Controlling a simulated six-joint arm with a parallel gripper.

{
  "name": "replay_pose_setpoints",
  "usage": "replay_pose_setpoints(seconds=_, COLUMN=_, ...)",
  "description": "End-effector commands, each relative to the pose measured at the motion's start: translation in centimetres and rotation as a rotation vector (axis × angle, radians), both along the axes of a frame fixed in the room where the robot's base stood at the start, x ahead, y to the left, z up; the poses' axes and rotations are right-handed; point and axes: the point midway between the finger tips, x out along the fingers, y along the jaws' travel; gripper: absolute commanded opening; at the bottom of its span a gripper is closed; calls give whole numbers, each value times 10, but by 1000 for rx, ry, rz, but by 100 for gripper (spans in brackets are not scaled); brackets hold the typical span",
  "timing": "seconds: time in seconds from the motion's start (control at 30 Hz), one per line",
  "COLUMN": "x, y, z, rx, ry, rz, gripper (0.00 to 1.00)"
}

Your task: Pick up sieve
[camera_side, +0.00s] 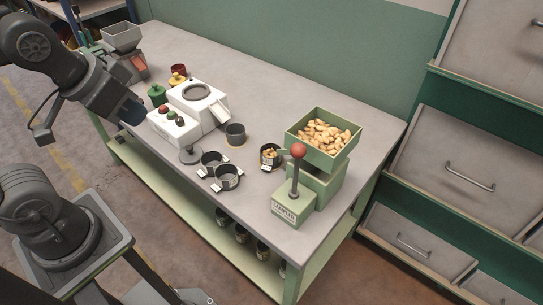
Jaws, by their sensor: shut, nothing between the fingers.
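My gripper (131,112) is at the left end of the bench, beside the white machine and apart from the round metal vessels. It is shut and looks empty; its fingertips are small and dark here. No thing is plainly a sieve. Two dark round metal vessels with pale tabs stand close together at the front of the bench, one behind (211,162) and one in front (227,178). A similar vessel (270,157) holding some nuts stands to the right, beside the green dispenser. A plain dark cup (235,134) stands behind the pair. I cannot see mesh in any of them.
The white machine (188,108) has a round top opening and coloured buttons. The green dispenser (294,208) has a red-knobbed lever and a nut-filled hopper (340,153). A green pot (157,95), a red pot (179,71) and a grey hopper (122,36) stand at left. The bench's back is clear.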

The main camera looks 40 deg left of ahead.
Motion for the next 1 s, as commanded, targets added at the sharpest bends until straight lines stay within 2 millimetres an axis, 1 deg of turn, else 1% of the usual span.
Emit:
replay_pose_setpoints(seconds=0.47, x=0, y=0, z=0, rx=0, ry=0, rz=0, gripper=1)
replay_pose_setpoints(seconds=1.0, x=0, y=0, z=0, rx=0, ry=0, rz=0, gripper=53)
